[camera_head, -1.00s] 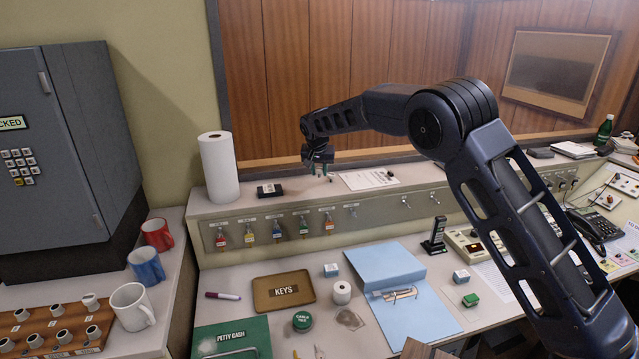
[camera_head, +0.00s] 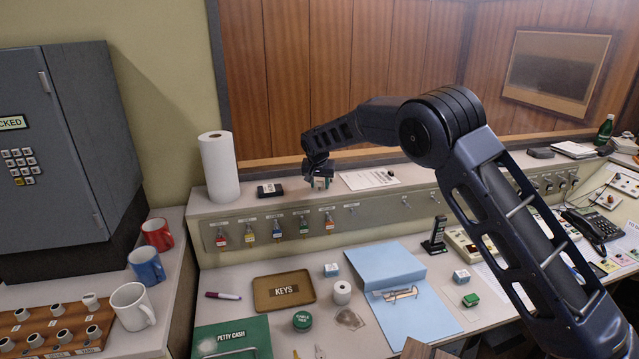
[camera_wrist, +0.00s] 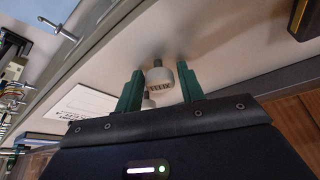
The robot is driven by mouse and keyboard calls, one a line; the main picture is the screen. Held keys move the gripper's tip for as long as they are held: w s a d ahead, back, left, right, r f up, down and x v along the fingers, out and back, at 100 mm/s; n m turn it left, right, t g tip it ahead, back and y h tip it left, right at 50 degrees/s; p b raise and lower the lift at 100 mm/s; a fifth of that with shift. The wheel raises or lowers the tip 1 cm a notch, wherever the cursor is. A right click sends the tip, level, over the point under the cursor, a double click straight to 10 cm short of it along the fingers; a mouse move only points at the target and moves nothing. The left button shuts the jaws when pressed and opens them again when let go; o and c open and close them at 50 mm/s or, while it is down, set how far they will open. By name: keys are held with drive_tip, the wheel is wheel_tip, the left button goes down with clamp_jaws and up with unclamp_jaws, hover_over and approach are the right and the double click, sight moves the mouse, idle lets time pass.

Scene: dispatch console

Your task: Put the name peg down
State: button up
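The name peg (camera_wrist: 160,82) is a short pale cylinder lettered "FELIX", with a small dark knob. In the wrist view it sits between the two green fingers of my gripper (camera_wrist: 160,80), which look closed on its sides. In the head view my gripper (camera_head: 321,183) points down at the raised back ledge (camera_head: 415,178), low over its top. The peg is too small and covered there to make out clearly. I cannot tell whether it touches the ledge.
A white paper sheet (camera_head: 369,179) lies just right of my gripper, and a dark box (camera_head: 270,190) lies left of it. A paper roll (camera_head: 218,166) stands further left. Tagged keys hang below on the ledge's front. A pegboard (camera_head: 40,333) with several pegs is at lower left.

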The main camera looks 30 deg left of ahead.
drive_tip(key=shift+o, duration=0.7)
drive_tip(key=shift+r, duration=0.25)
drive_tip(key=v, duration=1.2)
drive_tip(key=shift+s+f, duration=0.1)
